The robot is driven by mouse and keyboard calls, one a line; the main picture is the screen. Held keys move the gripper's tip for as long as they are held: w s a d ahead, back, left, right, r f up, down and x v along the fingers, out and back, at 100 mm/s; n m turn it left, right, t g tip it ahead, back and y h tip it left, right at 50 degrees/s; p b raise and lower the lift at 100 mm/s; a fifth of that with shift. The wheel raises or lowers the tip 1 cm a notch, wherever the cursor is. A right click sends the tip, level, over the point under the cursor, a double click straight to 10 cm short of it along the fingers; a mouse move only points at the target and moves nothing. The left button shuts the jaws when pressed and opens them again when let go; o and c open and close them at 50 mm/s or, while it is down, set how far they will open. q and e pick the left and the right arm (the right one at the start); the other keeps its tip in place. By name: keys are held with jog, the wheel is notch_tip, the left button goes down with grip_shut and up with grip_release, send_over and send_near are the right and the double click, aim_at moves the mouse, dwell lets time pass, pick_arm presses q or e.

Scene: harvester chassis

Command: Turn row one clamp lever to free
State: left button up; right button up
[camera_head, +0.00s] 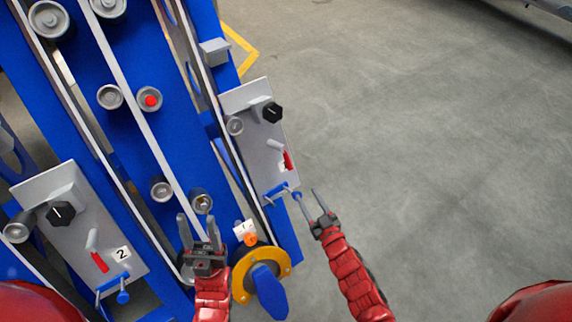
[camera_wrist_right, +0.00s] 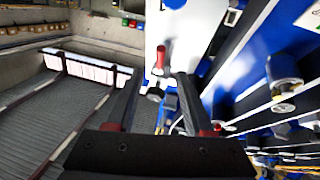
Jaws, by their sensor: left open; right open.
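The row one clamp panel (camera_head: 253,110) is a grey plate on the blue chassis, with a black knob and a red-tipped lever (camera_head: 288,160). In the right wrist view the lever's red grip (camera_wrist_right: 161,57) stands upright in front of the pale plate, seen between the finger lines and beyond the tips. My right gripper (camera_head: 306,196) is open and empty, just below and right of the lever, apart from it in the head view. My left gripper (camera_head: 198,218) is open and empty over the chassis's lower part, left of the orange ring.
A second panel (camera_head: 60,200) marked 2, with its own red lever (camera_head: 100,262), is at the lower left. A yellow ring with a blue handle (camera_head: 268,290) lies between my arms. A blue T-handle (camera_head: 280,190) sits beside my right gripper. Floor (camera_head: 430,130) at right is clear.

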aim_at(287, 159)
jog(key=b+x, duration=0.1)
jog(key=x, duration=1.6)
jog(key=shift+a+r+b, duration=0.2)
jog(key=shift+r+b, duration=0.1)
jog(key=shift+r, duration=0.2)
grip_shut()
dwell(0.4)
